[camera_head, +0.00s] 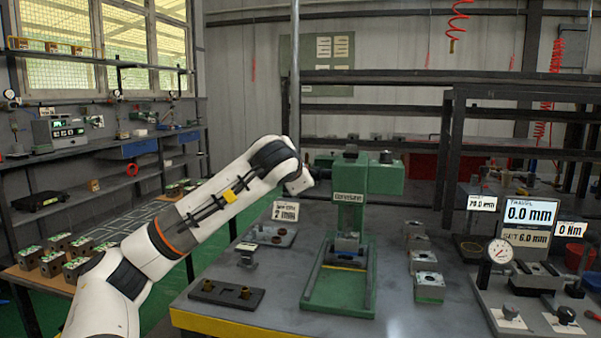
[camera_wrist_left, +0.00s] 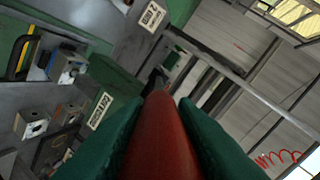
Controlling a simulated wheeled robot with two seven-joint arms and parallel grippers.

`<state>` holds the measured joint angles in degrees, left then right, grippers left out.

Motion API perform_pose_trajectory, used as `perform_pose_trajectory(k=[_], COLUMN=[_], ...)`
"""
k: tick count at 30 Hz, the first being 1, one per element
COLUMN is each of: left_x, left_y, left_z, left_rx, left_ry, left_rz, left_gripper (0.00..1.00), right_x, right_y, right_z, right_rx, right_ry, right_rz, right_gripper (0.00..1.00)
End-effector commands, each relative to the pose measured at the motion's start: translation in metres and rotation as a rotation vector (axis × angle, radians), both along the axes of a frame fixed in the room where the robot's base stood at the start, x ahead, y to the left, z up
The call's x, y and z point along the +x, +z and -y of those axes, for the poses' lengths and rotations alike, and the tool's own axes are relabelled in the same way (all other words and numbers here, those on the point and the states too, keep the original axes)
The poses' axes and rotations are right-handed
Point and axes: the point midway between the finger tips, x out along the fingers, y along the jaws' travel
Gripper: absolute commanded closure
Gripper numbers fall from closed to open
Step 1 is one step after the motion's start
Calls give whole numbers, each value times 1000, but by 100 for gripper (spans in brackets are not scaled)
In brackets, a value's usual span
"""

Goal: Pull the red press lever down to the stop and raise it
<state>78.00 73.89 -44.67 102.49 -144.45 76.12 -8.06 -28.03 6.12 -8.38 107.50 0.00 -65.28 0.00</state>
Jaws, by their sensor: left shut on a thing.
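The green arbor press (camera_head: 351,215) stands upright on the workbench in the head view, its base toward the bench front. My left arm reaches in from the left, its wrist ending beside the press head. In the left wrist view my left gripper (camera_wrist_left: 161,105) has its green fingers on both sides of the red lever handle (camera_wrist_left: 163,150) and is shut on it. The lever is hidden behind my wrist in the head view, so its angle is hard to tell. A small block (camera_head: 347,242) sits under the press column. My right gripper is not in view.
A dark tray with brass parts (camera_head: 227,293) and a small stand (camera_head: 246,255) lie left of the press. Metal blocks (camera_head: 429,287) stand to its right. A dial gauge (camera_head: 499,252) and a display reading 0.0 mm (camera_head: 531,213) are farther right.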

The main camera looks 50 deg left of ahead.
Motion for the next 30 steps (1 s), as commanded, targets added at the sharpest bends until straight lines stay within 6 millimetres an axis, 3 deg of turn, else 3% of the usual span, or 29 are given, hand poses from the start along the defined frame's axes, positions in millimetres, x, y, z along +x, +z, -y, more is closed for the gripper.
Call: perform_pose_trajectory(k=[14,15,18,30], left_x=[1,1,1,-7], left_y=[-8,-8,-8,-1], left_z=[3,3,3,6], left_rx=[1,1,1,2], left_ry=[-5,-5,-4,-3], left_rz=[-13,-13,-12,-4], left_gripper=[100,69,53,53], right_x=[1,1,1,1], right_y=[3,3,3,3], right_z=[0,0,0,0], right_rx=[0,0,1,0], right_ry=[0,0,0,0], right_rz=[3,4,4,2], right_gripper=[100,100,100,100])
